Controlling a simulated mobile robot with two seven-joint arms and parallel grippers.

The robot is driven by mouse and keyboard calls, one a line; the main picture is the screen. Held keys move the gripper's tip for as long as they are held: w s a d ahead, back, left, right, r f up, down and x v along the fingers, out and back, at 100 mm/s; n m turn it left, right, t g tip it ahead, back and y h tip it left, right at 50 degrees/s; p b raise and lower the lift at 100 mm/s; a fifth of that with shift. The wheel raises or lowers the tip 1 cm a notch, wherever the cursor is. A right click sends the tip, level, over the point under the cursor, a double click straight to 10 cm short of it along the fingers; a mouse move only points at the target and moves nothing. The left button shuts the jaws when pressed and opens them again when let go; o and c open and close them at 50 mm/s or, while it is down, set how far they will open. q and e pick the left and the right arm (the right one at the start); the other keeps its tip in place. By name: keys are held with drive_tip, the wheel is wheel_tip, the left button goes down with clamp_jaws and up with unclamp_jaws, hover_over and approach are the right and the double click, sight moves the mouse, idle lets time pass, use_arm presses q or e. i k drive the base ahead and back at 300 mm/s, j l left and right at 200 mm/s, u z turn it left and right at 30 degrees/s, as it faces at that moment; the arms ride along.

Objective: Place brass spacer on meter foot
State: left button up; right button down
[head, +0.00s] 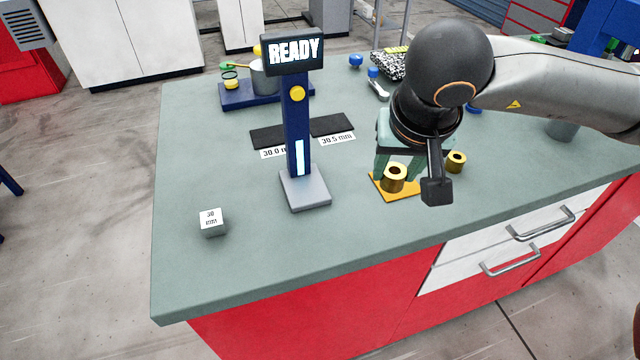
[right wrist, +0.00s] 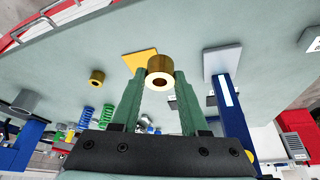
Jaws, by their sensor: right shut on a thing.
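A brass spacer (head: 393,177), a short gold ring with a hole, is between the fingers of my right gripper (head: 390,172). In the right wrist view the spacer (right wrist: 160,71) sits between the two green fingertips (right wrist: 159,75), which are shut on it. It shows over a yellow mat (head: 384,191); I cannot tell the gap beneath it. The meter is a blue post (head: 296,120) with a READY display (head: 294,51) and a grey foot (head: 305,190), whose top is bare. The foot is left of my right gripper. My left gripper is not in view.
A second brass ring (head: 456,161) stands right of the mat. A block marked 30 mm (head: 212,222) stands at the front left. Two dark pads (head: 332,125) with labels lie behind the meter, and a blue tray (head: 238,97) is further back. The table between foot and mat is clear.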

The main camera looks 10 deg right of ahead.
sight(307, 189)
drive_tip(key=i+l, duration=0.1)
drive_tip(key=l, duration=1.25)
drive_tip(key=u, duration=1.8)
